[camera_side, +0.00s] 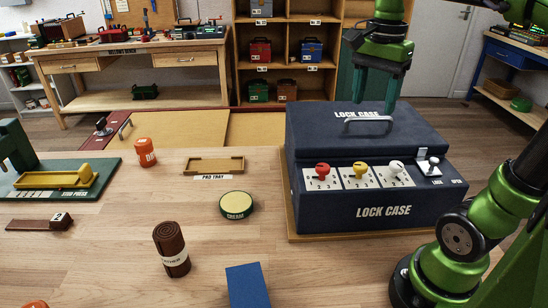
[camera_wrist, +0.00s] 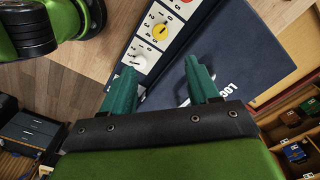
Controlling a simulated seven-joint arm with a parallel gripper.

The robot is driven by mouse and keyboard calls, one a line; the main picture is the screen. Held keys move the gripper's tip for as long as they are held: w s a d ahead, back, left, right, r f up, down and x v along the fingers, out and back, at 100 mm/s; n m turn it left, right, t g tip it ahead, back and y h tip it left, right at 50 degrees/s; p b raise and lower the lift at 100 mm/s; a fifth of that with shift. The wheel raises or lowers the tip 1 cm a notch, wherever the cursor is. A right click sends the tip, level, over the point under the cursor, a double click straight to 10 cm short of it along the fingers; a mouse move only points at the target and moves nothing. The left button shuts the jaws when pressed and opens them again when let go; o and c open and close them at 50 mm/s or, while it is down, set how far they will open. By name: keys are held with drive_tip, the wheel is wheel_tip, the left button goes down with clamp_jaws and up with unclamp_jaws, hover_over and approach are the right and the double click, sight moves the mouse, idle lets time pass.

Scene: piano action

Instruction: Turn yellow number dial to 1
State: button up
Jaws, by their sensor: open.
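The navy lock case (camera_side: 375,205) stands at the right of the bench. On its sloped front are a red dial (camera_side: 322,171), the yellow number dial (camera_side: 360,170) and a white dial (camera_side: 396,168), each on a white numbered plate. In the wrist view the yellow dial (camera_wrist: 160,31) and the white dial (camera_wrist: 137,61) lie beyond my fingertips. The number the yellow dial points to is too small to tell. My gripper (camera_side: 379,100) is above the case lid, behind the dials. Its green fingers (camera_wrist: 161,77) are apart and empty, touching nothing that I can see.
A silver handle (camera_side: 369,121) stands up on the lid under my gripper. A small lock lever (camera_side: 430,165) is right of the white dial. A brown roll (camera_side: 171,249), a round tin (camera_side: 236,206) and a blue block (camera_side: 248,286) stand left of the case.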

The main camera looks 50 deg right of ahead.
sight(361, 165)
wheel_tip(361, 165, down, 15)
drive_tip(key=shift+f, duration=0.2)
idle(0.3)
drive_tip(key=c, duration=1)
drive_tip(key=shift+c, duration=0.2)
drive_tip(key=shift+n, duration=0.4)
drive_tip(key=n, duration=0.3)
drive_tip(key=shift+r+n, duration=0.1)
drive_tip(key=shift+n, duration=1.9)
